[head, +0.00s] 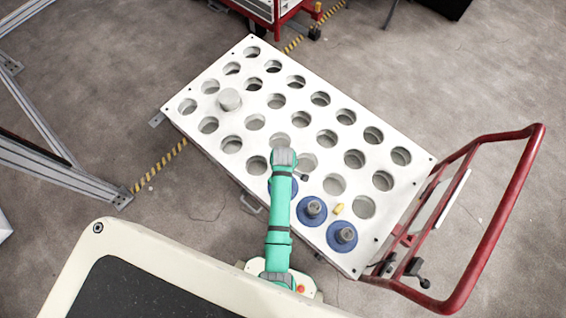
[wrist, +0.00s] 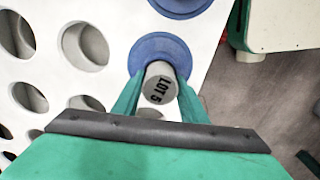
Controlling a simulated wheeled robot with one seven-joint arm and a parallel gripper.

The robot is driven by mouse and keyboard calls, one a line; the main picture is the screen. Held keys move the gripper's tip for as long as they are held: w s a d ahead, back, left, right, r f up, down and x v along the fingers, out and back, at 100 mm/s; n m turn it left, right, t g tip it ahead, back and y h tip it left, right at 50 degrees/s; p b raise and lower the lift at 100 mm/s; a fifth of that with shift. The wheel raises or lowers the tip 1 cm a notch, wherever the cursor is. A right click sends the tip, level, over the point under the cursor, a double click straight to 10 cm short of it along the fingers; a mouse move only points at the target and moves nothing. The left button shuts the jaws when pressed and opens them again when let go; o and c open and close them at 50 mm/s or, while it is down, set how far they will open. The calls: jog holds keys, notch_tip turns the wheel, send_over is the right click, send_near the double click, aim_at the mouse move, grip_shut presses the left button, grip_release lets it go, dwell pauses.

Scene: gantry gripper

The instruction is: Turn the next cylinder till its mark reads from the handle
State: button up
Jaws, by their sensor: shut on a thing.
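My gripper (wrist: 160,92) is shut on a grey cylinder (wrist: 159,82), one green finger on each side. The cylinder stands in the middle of a blue disc (wrist: 178,50). Its top bears a black mark, LOT 5, running downward in the wrist view, toward my palm. In the head view my arm covers most of this cylinder; only part of its blue disc (head: 291,188) shows. Two more grey cylinders on blue discs, one nearer the middle (head: 313,208) and one at the corner (head: 345,234), stand in line toward the red handle (head: 513,200), right of the cart.
The white plate (head: 285,230) of the cart has many round holes, most empty. A small yellow piece (head: 338,209) lies beside the middle blue disc. A cream-edged unit (head: 150,240) fills the lower left.

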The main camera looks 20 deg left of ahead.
jog(key=shift+m, duration=0.3)
jog(key=shift+m, duration=1.5)
jog(key=m, duration=0.3)
jog(key=shift+m, duration=1.5)
